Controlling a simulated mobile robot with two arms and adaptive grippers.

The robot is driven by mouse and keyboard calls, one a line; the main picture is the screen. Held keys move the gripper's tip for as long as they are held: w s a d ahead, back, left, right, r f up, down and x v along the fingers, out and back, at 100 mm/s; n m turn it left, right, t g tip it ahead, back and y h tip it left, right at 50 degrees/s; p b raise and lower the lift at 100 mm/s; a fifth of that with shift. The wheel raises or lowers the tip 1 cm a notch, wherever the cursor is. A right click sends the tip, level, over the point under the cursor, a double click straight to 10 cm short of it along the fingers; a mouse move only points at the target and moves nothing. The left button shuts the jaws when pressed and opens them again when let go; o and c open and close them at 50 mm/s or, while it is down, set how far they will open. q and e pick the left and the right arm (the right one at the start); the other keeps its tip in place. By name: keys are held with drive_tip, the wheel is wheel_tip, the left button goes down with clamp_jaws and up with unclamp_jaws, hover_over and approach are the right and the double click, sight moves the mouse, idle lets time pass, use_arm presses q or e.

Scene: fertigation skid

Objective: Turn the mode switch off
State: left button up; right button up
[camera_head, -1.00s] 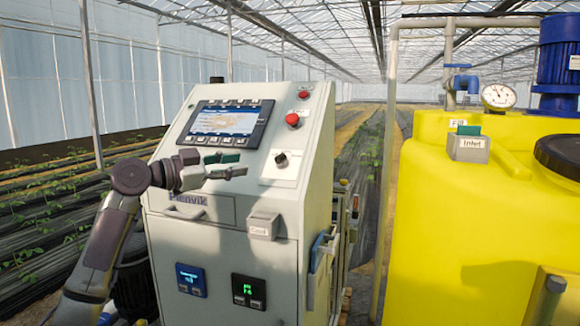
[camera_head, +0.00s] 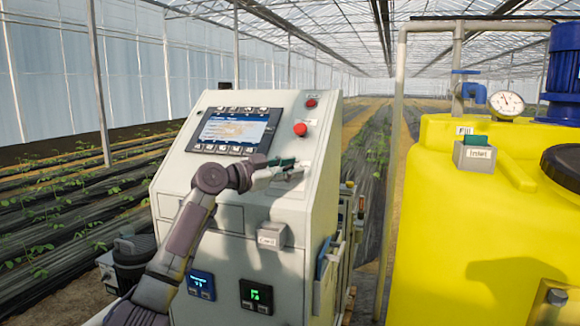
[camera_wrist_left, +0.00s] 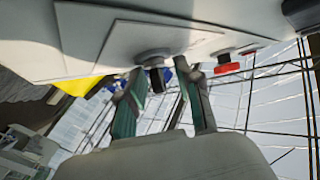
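The mode switch is the black knob (camera_wrist_left: 156,78) on a pale plate (camera_wrist_left: 135,52) of the control cabinet's sloped face, seen in the left wrist view. My left gripper (camera_head: 290,167) is at this face in the head view, and it hides most of the knob there. In the left wrist view its two green-padded fingers (camera_wrist_left: 160,85) are spread, one on either side of the knob, with gaps visible. Whether either finger touches it I cannot tell. The knob's pointer setting is not readable. My right gripper is in neither view.
A red push button (camera_head: 300,129) sits above the switch and also shows in the wrist view (camera_wrist_left: 228,67). A lit screen (camera_head: 233,131) is up and left. A small grey card box (camera_head: 271,235) juts out below. A yellow tank (camera_head: 450,230) stands to the right.

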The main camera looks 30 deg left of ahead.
use_arm(q)
drive_tip(key=shift+c, duration=0.3)
clamp_jaws()
